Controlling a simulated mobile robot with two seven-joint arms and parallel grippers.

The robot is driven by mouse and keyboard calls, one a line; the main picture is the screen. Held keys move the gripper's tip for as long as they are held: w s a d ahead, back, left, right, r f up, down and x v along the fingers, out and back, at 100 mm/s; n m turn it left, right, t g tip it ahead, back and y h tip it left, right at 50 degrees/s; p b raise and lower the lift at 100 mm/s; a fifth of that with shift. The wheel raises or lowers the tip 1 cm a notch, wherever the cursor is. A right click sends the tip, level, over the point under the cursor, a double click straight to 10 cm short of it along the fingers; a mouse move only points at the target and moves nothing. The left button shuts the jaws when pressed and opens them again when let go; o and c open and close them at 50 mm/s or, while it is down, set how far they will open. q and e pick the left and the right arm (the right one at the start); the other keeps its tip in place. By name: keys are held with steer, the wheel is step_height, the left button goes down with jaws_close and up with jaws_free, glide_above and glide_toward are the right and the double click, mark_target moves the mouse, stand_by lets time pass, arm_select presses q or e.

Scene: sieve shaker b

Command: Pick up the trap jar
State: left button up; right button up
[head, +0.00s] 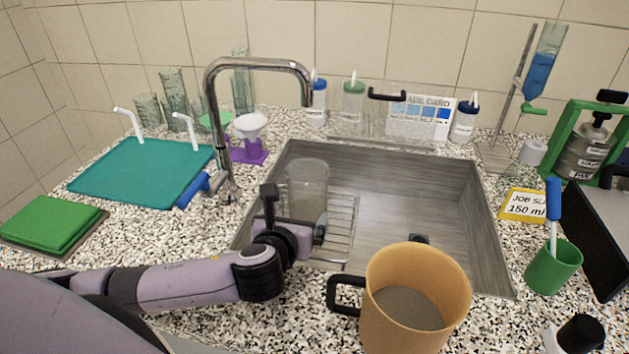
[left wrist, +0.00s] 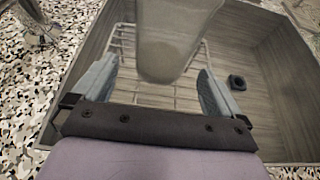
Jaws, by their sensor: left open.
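A clear, empty jar (head: 308,185), which looks like the trap jar, stands upright on a wire rack (head: 340,228) at the left end of the sink. My left gripper (head: 294,212) is low at the near side of the jar, with its fingers spread. In the left wrist view the jar (left wrist: 172,45) shows as a blurred grey shape between and beyond the open fingers (left wrist: 155,88). Whether either finger touches it, I cannot tell. My right gripper is in neither view.
A tan mug (head: 415,300) with a black handle stands at the sink's front edge, right of my left gripper. The chrome faucet (head: 215,120) arches over the sink's left back. The sink floor (head: 410,200) right of the rack is mostly clear. A green cup (head: 552,268) stands at right.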

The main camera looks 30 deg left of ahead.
arm_select(q)
steer(key=shift+x, duration=0.95)
steer(key=shift+d+x, duration=0.1)
steer(key=shift+x, duration=1.35)
steer(key=shift+d+x, duration=0.15)
steer(key=shift+x, duration=1.25)
steer(key=c, duration=0.9)
